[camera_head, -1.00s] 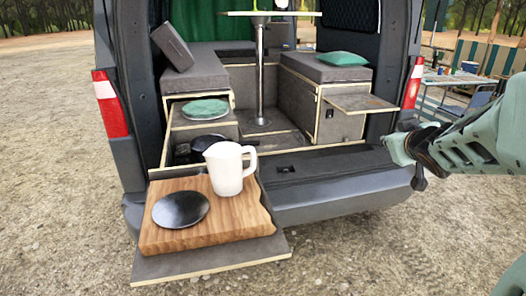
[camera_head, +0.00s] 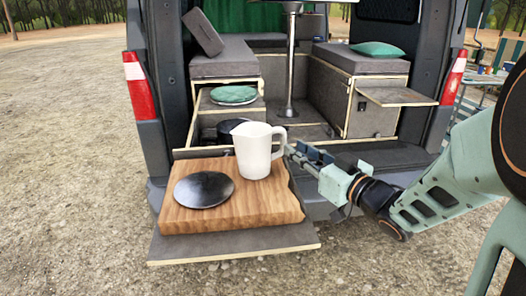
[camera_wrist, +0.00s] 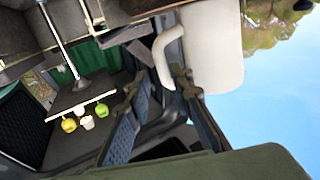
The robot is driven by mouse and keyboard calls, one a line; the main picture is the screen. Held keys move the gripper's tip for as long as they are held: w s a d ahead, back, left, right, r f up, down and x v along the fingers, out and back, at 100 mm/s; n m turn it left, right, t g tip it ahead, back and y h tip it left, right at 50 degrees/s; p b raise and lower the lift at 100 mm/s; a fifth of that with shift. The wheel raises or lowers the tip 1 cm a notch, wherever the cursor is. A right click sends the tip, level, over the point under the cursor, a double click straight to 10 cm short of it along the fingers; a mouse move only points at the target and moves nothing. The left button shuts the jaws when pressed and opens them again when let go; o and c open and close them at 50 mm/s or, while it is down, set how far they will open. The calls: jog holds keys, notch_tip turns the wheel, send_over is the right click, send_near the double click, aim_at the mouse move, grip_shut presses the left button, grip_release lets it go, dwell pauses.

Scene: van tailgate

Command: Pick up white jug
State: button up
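The white jug (camera_head: 255,152) stands upright at the back right of a wooden board (camera_head: 280,203), its handle facing right toward my gripper. My gripper (camera_head: 295,150) reaches in from the right, with its fingertips close to the handle. In the wrist view the jug (camera_wrist: 213,45) shows sideways, with its handle (camera_wrist: 162,58) ahead of and roughly between the fingertips of my gripper (camera_wrist: 155,82). The fingers are apart, and nothing is visibly clamped. I cannot tell whether a finger touches the handle.
A dark round plate (camera_head: 203,189) lies on the board left of the jug. A dark pan (camera_head: 232,128) sits in the drawer behind it. A green plate (camera_head: 233,94) is farther back. The van's bumper (camera_head: 335,205) lies below my arm.

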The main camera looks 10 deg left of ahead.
aim_at(285, 142)
jog(key=x, duration=0.6)
jog(key=shift+a+r, duration=0.1)
jog(key=shift+a, duration=0.15)
jog(key=shift+c, duration=0.7)
grip_shut()
jog(key=shift+r, duration=0.1)
